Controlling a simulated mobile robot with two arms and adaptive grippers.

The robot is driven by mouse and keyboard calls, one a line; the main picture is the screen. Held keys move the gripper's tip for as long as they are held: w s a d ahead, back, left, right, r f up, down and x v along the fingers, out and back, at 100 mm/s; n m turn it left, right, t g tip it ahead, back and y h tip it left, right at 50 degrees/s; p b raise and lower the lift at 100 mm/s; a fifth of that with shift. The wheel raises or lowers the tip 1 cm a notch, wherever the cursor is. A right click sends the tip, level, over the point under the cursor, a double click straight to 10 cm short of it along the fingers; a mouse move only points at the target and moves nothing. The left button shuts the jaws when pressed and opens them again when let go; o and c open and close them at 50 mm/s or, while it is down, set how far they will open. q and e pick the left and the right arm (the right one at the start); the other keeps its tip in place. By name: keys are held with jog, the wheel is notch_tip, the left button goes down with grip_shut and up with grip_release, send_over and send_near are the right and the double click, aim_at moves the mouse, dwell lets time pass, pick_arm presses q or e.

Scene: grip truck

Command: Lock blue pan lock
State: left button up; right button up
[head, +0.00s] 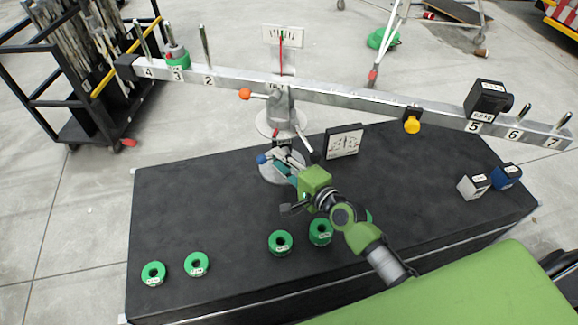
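The blue pan lock (262,159) is a small blue knob low on the left side of the balance's stand (278,118). My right gripper (284,164) reaches in from the lower right, with its fingers at the foot of the stand just right of the blue knob. The fingers overlap grey metal parts there, so I cannot tell whether they are open or shut, or touch the lock. My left gripper is not in view.
The long balance beam (350,95) passes above, tilted down to the right, with a black weight (488,100) on it. Several green ring weights (281,243) lie on the black table (420,190). A small sign (343,141) stands nearby.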

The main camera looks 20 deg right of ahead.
jog(key=v, duration=1.1)
jog(key=shift+s, duration=0.25)
jog(key=shift+d, duration=0.1)
